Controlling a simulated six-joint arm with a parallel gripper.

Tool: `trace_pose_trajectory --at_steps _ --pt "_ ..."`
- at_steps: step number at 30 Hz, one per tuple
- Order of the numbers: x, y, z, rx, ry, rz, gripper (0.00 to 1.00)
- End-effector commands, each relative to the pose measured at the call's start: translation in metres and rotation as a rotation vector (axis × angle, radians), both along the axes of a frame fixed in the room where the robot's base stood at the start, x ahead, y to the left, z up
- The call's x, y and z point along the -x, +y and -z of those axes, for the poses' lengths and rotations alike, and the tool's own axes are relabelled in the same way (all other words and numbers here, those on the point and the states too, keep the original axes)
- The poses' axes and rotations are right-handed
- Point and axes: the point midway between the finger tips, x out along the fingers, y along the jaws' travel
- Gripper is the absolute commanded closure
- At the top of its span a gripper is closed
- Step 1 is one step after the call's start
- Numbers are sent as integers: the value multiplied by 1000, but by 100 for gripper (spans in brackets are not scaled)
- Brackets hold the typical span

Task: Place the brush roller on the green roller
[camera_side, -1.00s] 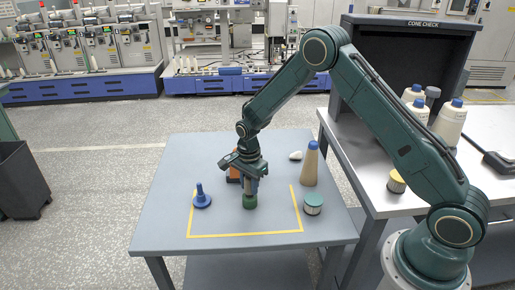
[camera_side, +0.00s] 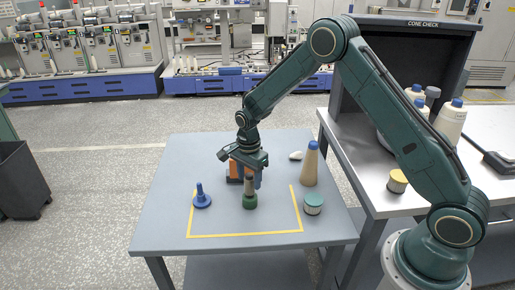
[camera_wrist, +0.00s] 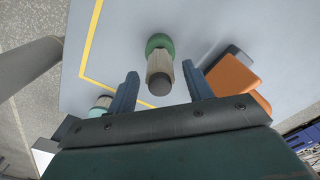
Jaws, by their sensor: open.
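The brush roller (camera_side: 249,188), a pale cylinder with a dark end, stands upright on the green roller (camera_side: 249,203), inside the yellow outline on the table. In the wrist view, the brush roller (camera_wrist: 159,68) shows its dark end toward me, with the green roller (camera_wrist: 157,42) at its other end. My gripper (camera_side: 248,180) is just above and behind the brush roller in the side view. In the wrist view, my gripper (camera_wrist: 162,88) is open, its blue fingers apart on both sides of the dark end with gaps between. Nothing is held.
An orange block (camera_side: 235,171) is close behind my gripper; it also shows in the wrist view (camera_wrist: 234,82). A blue spindle (camera_side: 202,198) stands left. The table front (camera_side: 245,222) is clear.

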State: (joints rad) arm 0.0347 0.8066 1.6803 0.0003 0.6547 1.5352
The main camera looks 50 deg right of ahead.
Motion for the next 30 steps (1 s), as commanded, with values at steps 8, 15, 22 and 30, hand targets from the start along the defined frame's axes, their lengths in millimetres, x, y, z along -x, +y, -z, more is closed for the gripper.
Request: trace_pose_trajectory --at_steps 8,15,22,30 --pt "-1 0 -47 0 -4 0 49" --pt "0 0 -78 0 -2 0 49" --pt "0 0 -90 0 -1 0 49" --pt "0 0 -90 0 0 0 49"
